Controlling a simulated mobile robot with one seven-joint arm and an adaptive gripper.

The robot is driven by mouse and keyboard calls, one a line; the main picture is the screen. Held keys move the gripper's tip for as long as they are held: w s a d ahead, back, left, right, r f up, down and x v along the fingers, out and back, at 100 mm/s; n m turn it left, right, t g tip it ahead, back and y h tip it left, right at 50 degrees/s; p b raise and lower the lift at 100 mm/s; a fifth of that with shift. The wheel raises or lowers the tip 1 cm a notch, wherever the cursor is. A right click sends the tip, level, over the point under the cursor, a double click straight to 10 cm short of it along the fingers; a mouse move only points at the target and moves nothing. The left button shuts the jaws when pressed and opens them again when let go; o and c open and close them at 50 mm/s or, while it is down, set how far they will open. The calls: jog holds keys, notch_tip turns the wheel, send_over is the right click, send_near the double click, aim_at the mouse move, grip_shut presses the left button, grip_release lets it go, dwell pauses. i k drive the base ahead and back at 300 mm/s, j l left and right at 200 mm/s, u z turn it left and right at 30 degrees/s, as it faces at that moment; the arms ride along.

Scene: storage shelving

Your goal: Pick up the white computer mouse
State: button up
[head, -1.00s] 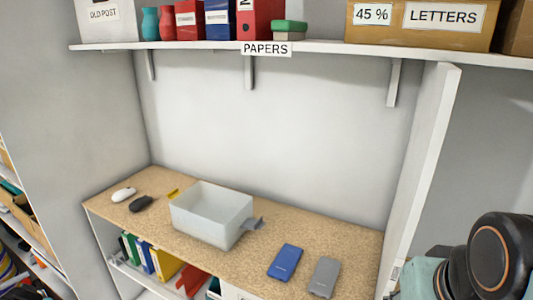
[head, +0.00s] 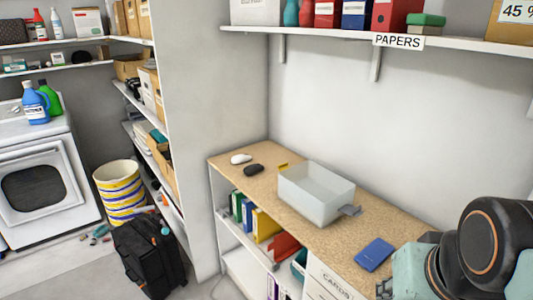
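The white computer mouse (head: 241,158) lies on the left end of the wooden shelf top (head: 330,236), close to the left wall. A black mouse (head: 254,170) lies just to its right and nearer the front. My arm shows at the lower right of the head view, well to the right of both mice. My gripper itself is not in view.
A translucent bin (head: 316,194) stands mid-shelf, right of the mice, with a grey object by its right corner. A blue box-like item (head: 375,254) lies farther right. An upper shelf (head: 440,45) overhangs. A black backpack (head: 150,255) and striped basket (head: 120,192) stand on the floor left.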

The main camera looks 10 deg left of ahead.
aim_at(240, 158)
jog(key=u, duration=0.85)
jog(key=i+z, duration=0.1)
jog(key=z, duration=0.25)
jog(key=i+j+z, duration=0.1)
jog(key=z, duration=0.25)
jog(key=j+z, duration=0.15)
jog(key=z, duration=0.15)
jog(key=i+j+z, duration=0.35)
jog(key=j+z, duration=0.15)
jog(key=j, duration=0.2)
jog(key=i+j+z, duration=0.1)
jog(key=j, duration=0.3)
jog(key=i+j, duration=0.15)
jog(key=j, duration=0.2)
jog(key=i+j+z, duration=0.15)
jog(key=j, duration=0.6)
jog(key=i+j, duration=0.1)
jog(key=j, duration=0.45)
jog(key=i+j, duration=0.15)
jog(key=j, duration=0.4)
jog(key=i+j+z, duration=0.1)
jog(key=j, duration=0.5)
